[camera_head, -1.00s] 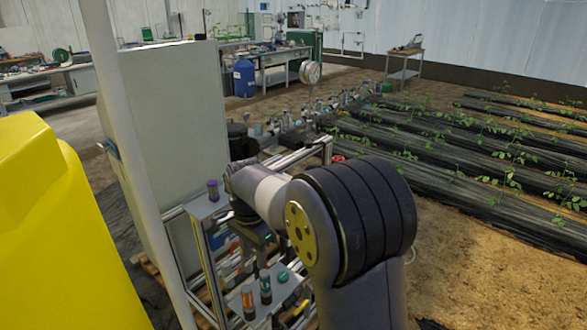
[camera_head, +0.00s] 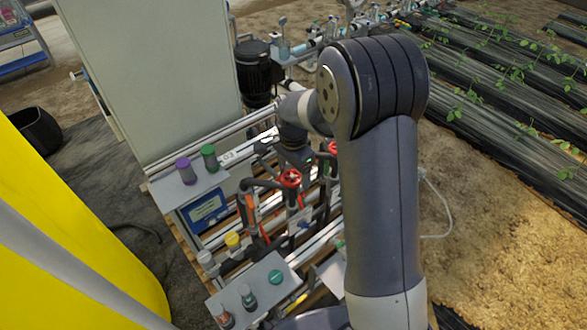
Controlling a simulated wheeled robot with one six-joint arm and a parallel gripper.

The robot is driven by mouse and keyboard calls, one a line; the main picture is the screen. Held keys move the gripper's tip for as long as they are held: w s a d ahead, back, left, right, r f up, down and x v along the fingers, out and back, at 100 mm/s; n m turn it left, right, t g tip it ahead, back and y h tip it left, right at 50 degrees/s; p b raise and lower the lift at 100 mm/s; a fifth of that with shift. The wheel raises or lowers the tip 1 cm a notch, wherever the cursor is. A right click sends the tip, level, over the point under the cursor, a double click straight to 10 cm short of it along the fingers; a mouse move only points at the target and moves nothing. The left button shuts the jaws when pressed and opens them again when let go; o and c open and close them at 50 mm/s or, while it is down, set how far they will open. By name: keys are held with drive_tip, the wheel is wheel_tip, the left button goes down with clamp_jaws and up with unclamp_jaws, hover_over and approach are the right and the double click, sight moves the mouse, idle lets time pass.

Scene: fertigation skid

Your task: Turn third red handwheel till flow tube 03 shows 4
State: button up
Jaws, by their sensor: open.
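A red handwheel (camera_head: 290,178) sits on the piping of the skid, just below my gripper in the picture. A second red handwheel (camera_head: 332,148) shows to its right, partly behind my arm. Which of them is the third cannot be told; others may be hidden. My gripper (camera_head: 296,160) points down over the pipework, close to the first handwheel in the picture, and is open. I cannot tell whether it touches the wheel. Slim orange-marked parts stand among the pipes. Flow tube 03 and its reading cannot be made out.
A control box with a blue display (camera_head: 207,210) stands left of the pipes. A tall grey cabinet (camera_head: 150,75) and a yellow tank (camera_head: 75,220) stand left. Bare ground (camera_head: 490,240) is free at right.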

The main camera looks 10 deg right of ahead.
drive_tip(key=shift+f, duration=0.15)
drive_tip(key=shift+s, duration=0.1)
drive_tip(key=shift+c, duration=0.4)
drive_tip(key=c, duration=0.9)
